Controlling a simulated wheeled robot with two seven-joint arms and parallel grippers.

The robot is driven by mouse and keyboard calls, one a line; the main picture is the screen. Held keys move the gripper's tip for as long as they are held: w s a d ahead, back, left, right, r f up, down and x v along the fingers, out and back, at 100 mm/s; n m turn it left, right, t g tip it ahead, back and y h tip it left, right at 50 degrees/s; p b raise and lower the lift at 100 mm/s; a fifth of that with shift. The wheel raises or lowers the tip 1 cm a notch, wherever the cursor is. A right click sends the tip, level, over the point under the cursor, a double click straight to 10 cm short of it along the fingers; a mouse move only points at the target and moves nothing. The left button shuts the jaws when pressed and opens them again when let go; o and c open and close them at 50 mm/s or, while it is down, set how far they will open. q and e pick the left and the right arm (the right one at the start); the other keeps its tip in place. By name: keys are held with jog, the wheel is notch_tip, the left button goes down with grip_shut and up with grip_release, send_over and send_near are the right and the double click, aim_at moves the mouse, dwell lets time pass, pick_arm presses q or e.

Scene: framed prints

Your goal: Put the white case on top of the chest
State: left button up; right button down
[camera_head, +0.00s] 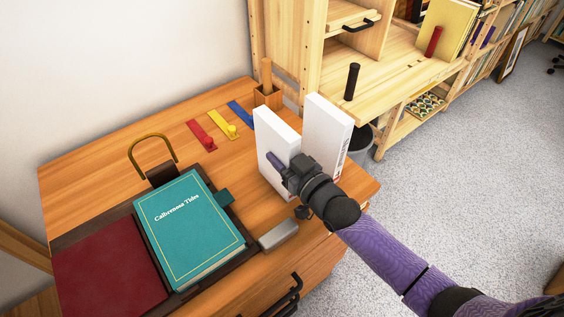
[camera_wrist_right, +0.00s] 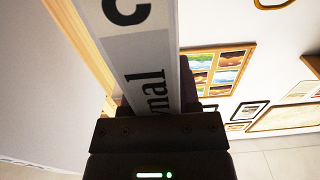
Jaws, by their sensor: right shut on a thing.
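Two white upright cases show in the head view at the right end of the wooden chest (camera_head: 95,172). My right gripper (camera_head: 284,164) is shut on the left white case (camera_head: 273,132), with a purple finger across its left face. The other white case (camera_head: 327,128) stands just to its right. The gripper hides the held case's lower near edge, so I cannot tell whether it touches the chest top. In the right wrist view, the held case's lettered grey and white spine (camera_wrist_right: 152,65) sits between the fingers. My left gripper is not in view.
A teal book (camera_head: 188,228), dark red pad (camera_head: 108,268), brass hoop (camera_head: 152,136), grey block (camera_head: 278,236) and red, yellow and blue strips lie on the chest. A wooden pen cup (camera_head: 268,96) stands behind. A light wooden shelf unit (camera_head: 395,82) adjoins the back right.

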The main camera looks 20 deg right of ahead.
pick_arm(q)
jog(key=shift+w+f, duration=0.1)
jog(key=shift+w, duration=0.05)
pick_arm(e)
jog(key=shift+f, duration=0.1)
jog(key=shift+c, duration=2.3)
grip_release()
jog(key=shift+o, duration=0.7)
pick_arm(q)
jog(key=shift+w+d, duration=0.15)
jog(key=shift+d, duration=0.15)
pick_arm(e)
jog(key=shift+s+p, duration=0.25)
jog(key=shift+p, duration=0.1)
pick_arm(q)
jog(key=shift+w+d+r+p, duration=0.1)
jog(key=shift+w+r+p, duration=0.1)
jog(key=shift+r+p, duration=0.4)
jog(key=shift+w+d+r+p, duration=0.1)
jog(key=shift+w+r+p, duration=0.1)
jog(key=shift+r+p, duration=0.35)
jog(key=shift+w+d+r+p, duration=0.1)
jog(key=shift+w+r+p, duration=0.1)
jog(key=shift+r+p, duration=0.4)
pick_arm(e)
jog(key=v, duration=1.1)
jog(key=shift+s+d, duration=0.15)
jog(key=shift+s, duration=0.1)
